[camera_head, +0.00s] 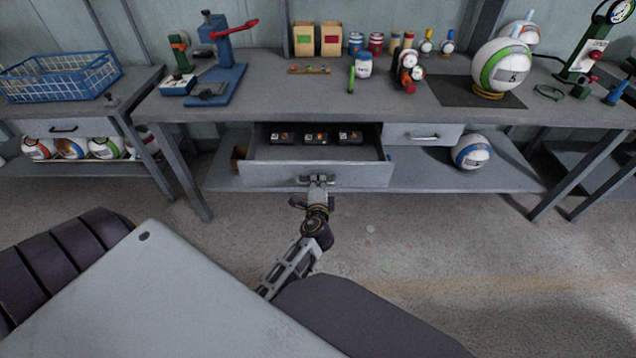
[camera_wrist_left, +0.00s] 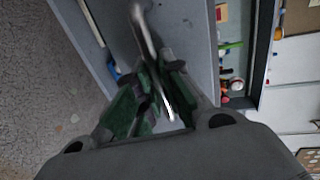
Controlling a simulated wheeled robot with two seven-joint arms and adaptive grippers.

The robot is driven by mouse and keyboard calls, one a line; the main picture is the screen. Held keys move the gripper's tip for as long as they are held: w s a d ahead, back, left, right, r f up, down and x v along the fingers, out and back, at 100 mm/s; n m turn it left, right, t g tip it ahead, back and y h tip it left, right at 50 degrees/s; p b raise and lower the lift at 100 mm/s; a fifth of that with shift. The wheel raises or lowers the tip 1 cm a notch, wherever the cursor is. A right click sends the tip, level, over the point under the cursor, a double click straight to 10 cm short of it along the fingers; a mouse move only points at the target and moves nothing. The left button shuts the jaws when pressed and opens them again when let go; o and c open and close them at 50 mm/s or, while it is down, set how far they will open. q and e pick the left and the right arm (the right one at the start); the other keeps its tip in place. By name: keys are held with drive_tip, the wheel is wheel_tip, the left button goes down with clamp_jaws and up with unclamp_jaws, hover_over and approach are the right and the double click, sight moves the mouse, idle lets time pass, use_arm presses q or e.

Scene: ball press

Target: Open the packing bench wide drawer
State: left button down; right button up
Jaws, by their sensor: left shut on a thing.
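The packing bench wide drawer (camera_head: 270,174) is a grey drawer below the bench top (camera_head: 330,95). It stands pulled out, and several dark boxes (camera_head: 314,138) show inside it. My left gripper (camera_head: 317,186) is at the middle of the drawer front, shut on the drawer handle. In the left wrist view the metal handle bar (camera_wrist_left: 146,30) runs between the green-padded fingers (camera_wrist_left: 148,105). The fingers hide part of the handle. My right gripper is not in view.
A smaller drawer (camera_head: 424,134) to the right is closed. A ball (camera_head: 472,151) rests on the lower shelf. Balls, jars, a blue press (camera_head: 218,75) and a blue basket (camera_head: 62,76) stand above. The floor (camera_head: 450,230) in front is mostly clear.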

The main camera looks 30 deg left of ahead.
use_arm(q)
drive_tip(key=c, duration=1.6)
unclamp_jaws()
drive_tip(key=shift+o, duration=0.4)
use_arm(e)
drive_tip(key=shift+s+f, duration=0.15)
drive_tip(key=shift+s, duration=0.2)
